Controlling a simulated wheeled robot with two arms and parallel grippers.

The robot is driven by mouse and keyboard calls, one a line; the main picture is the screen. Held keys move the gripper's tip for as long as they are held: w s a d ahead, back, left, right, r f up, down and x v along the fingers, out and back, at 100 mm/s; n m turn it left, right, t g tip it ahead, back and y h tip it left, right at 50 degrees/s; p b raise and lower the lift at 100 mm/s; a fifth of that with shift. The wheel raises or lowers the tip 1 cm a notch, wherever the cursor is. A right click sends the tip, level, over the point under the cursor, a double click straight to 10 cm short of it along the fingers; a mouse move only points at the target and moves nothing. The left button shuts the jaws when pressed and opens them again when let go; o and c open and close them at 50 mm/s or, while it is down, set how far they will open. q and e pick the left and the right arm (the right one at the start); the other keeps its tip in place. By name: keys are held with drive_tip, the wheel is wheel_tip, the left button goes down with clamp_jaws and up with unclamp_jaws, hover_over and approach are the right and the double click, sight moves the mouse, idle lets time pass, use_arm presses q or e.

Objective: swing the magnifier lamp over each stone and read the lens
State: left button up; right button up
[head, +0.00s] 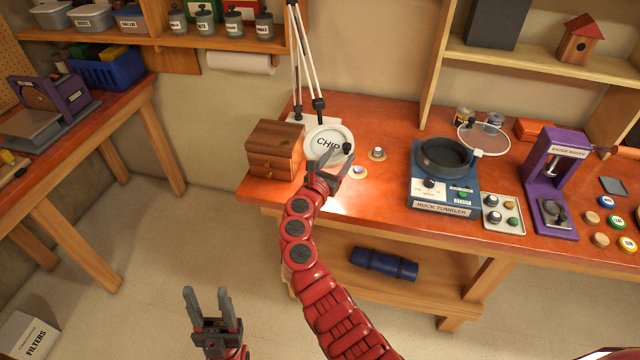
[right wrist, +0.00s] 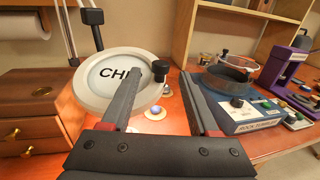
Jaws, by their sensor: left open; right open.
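The magnifier lamp's round white head (head: 309,143) hangs at the left of the red bench, and its lens reads "CHIP". In the right wrist view the lens (right wrist: 110,88) shows "CHI", the rest covered by my finger. A dark knob (right wrist: 160,66) on the rim shows between my right fingers. My right gripper (head: 336,170) is open at the lamp's near rim; I cannot tell whether it touches. Two stones on small discs, a near stone (head: 358,172) and a far stone (head: 377,153), lie right of the lens. My left gripper (head: 208,290) is open and empty above the floor.
A wooden drawer box (head: 275,150) stands close left of the lamp. The rock tumbler (head: 444,180), a tray of stones (head: 503,215) and a purple press (head: 552,185) stand to the right. A shelf post (head: 437,65) rises behind.

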drive_tip(key=b+v, duration=0.2)
drive_tip(key=v, duration=1)
drive_tip(key=shift+s, duration=0.2)
drive_tip(key=shift+a, duration=0.1)
